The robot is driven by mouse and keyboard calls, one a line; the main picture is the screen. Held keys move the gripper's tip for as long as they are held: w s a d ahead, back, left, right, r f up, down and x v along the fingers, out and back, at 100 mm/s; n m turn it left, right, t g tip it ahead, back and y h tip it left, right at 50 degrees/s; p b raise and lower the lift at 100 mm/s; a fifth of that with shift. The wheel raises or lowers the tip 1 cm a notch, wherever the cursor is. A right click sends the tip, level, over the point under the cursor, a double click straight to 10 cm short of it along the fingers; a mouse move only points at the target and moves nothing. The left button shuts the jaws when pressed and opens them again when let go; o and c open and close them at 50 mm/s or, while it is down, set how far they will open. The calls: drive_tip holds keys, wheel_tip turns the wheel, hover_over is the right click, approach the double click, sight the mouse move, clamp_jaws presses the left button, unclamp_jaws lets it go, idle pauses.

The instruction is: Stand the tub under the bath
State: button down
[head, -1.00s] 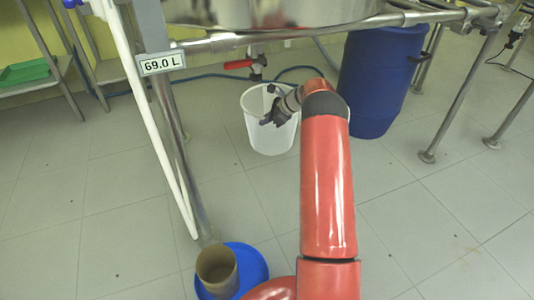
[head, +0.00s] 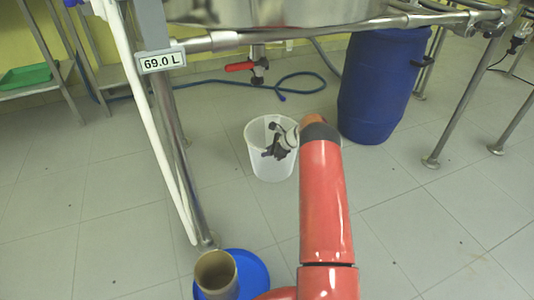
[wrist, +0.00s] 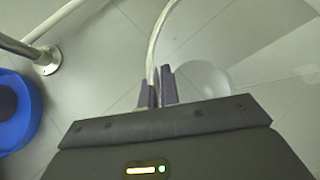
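The tub (head: 268,170) is a white, translucent, upright bucket in the middle of the head view. It is in front of the bath's tap, on the near side; I cannot tell whether its base touches the floor. My gripper (head: 279,147) is at the tub's rim. In the wrist view, the fingers of my gripper (wrist: 158,88) are closed about the tub's pale rim, and the tub's inside (wrist: 205,82) shows to the right. The bath (head: 265,12) is a large steel vessel at the top, cut off by the frame. A red-handled tap (head: 242,67) hangs below it.
A blue drum (head: 380,85) stands right of the tub, near steel frame legs (head: 465,90). A blue hose (head: 290,85) lies on the floor behind. Floor left of the tub is clear.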

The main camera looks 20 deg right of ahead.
drive_tip(key=c, duration=1.6)
unclamp_jaws()
drive_tip(key=p+v, duration=0.2)
drive_tip(key=v, duration=1)
drive_tip(key=s+a+r+n+g+h, duration=0.1)
drive_tip(key=s+a+r+n, duration=0.55)
drive_tip(key=a+r, duration=0.4)
drive_tip(key=s+a+r+n+g+h, duration=0.15)
drive_tip(key=s+a+r+n, duration=0.5)
drive_tip(key=r, duration=0.65)
drive_tip(key=s+a+r+n+h, duration=0.1)
drive_tip(key=s+a+n, duration=0.1)
drive_tip(key=s, duration=0.7)
drive_tip(key=s+a+r+n+t+h, duration=0.1)
drive_tip(key=s+n, duration=0.4)
drive_tip(key=s, duration=0.5)
drive_tip(key=s+a+r+n+t+h, duration=0.1)
drive_tip(key=s+a+n+h, duration=0.1)
drive_tip(key=s, duration=0.7)
drive_tip(key=shift+s+a+r+n, duration=0.4)
drive_tip(key=shift+a+n, duration=0.35)
drive_tip(key=shift+n, duration=0.15)
